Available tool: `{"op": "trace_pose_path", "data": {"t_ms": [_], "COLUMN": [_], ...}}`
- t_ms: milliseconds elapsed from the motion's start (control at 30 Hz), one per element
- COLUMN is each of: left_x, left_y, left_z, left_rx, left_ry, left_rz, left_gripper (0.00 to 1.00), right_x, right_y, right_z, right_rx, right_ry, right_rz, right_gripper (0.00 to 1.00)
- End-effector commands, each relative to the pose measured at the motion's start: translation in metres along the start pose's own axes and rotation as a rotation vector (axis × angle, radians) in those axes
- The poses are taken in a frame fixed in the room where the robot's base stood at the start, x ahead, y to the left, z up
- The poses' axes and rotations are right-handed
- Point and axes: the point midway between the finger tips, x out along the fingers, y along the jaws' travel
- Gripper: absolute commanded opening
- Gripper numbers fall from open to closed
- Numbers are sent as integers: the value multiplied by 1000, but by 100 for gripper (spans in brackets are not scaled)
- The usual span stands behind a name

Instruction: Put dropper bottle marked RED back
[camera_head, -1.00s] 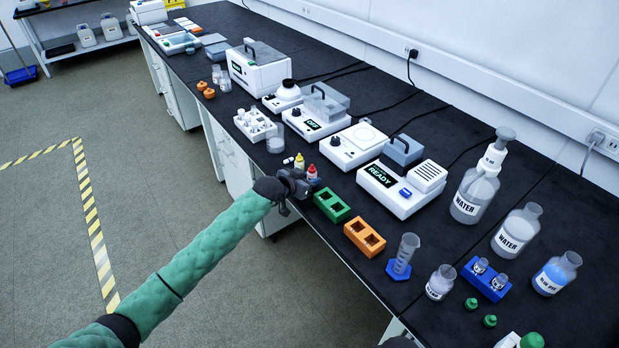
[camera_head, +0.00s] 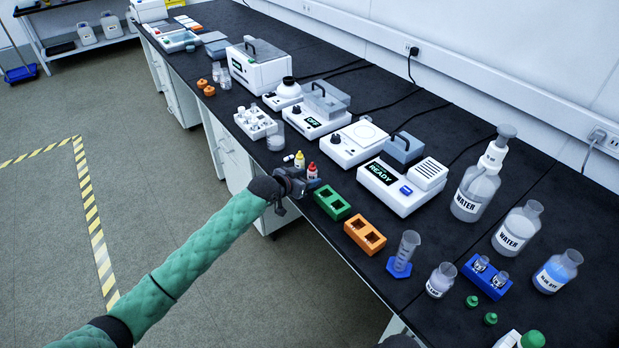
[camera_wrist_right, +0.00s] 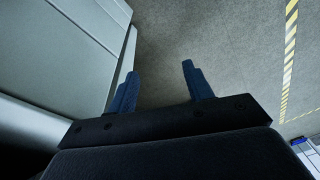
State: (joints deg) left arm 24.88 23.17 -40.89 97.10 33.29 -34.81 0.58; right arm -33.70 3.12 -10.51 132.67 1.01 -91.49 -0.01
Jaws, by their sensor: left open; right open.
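The dropper bottle with the red cap (camera_head: 311,171) stands upright on the black bench near its front edge. A yellow-capped dropper bottle (camera_head: 299,160) stands just behind it to the left. My left gripper (camera_head: 308,186) is open right at the red bottle, and its fingers hide the bottle's lower part. I cannot tell whether they touch it. A green two-hole rack (camera_head: 332,203) and an orange two-hole rack (camera_head: 365,236) sit to the right of the gripper, both with empty holes. My right gripper (camera_wrist_right: 160,85) is open and empty over the floor beside the cabinets.
A white rack of vials (camera_head: 254,123) and a beaker (camera_head: 276,138) stand left of the bottles. The READY instrument (camera_head: 402,188) is behind the green rack. A graduated cylinder (camera_head: 404,254) and a blue rack (camera_head: 487,276) stand to the right.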

Motion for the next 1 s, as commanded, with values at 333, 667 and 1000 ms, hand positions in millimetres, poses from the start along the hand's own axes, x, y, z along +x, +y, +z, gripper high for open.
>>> {"op": "trace_pose_path", "data": {"t_ms": [333,667,1000], "left_x": [-67,-99,-104], "left_y": [-1,0,17], "left_z": [2,0,17], "left_rx": [3,2,-12], "left_ry": [0,0,-30], "left_rz": [-1,0,1], "left_gripper": [53,53,53], "right_x": [-54,-47,-46], "right_y": [-5,-10,-10], "right_z": [6,3,3], "right_rx": [1,-6,-5], "right_ry": [23,41,41], "right_rz": [-10,-21,-23], "right_gripper": [51,51,51]}}
